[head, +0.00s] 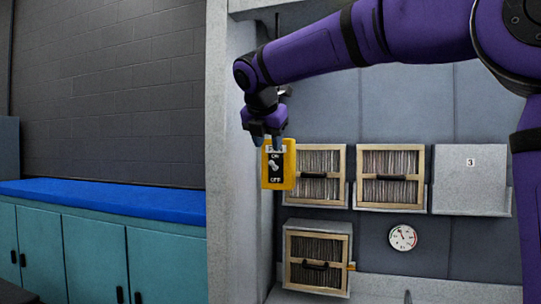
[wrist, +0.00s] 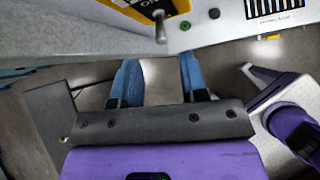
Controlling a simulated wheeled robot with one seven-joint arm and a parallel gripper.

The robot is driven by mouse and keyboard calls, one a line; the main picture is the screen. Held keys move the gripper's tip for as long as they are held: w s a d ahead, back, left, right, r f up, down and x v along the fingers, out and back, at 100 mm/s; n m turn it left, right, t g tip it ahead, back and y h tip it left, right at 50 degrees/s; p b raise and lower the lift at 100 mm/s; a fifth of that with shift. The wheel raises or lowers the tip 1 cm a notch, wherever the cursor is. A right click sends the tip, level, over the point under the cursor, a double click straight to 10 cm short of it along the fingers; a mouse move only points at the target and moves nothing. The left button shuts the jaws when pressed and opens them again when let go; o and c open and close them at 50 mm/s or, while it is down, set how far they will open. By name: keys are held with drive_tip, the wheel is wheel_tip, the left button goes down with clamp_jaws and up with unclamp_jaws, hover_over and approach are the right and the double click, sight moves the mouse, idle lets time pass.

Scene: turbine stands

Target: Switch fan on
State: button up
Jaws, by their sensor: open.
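The yellow fan switch box (head: 289,170) is in the head view, with a dark plate marked ON above and OFF below. Its small metal lever (head: 272,165) sits between the two words; I cannot tell which way it is set. The box shows at the top edge of the wrist view (wrist: 118,10), with the lever (wrist: 160,27) sticking out. My gripper (head: 265,140) is at the upper part of the box in the head view. In the wrist view its blue fingers (wrist: 158,72) are spread apart, with nothing between them. The lever lies beyond the fingertips, apart from them.
Wood-framed filter units (head: 320,162) hang on the grey wall right of the switch, with a grey box marked 3 (head: 470,178) and a round gauge (head: 403,237). A pale pillar (head: 228,170) stands left. Teal cabinets (head: 95,255) with a blue top (head: 110,197) are further left.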

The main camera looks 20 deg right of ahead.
drive_tip(key=shift+v, duration=1.75)
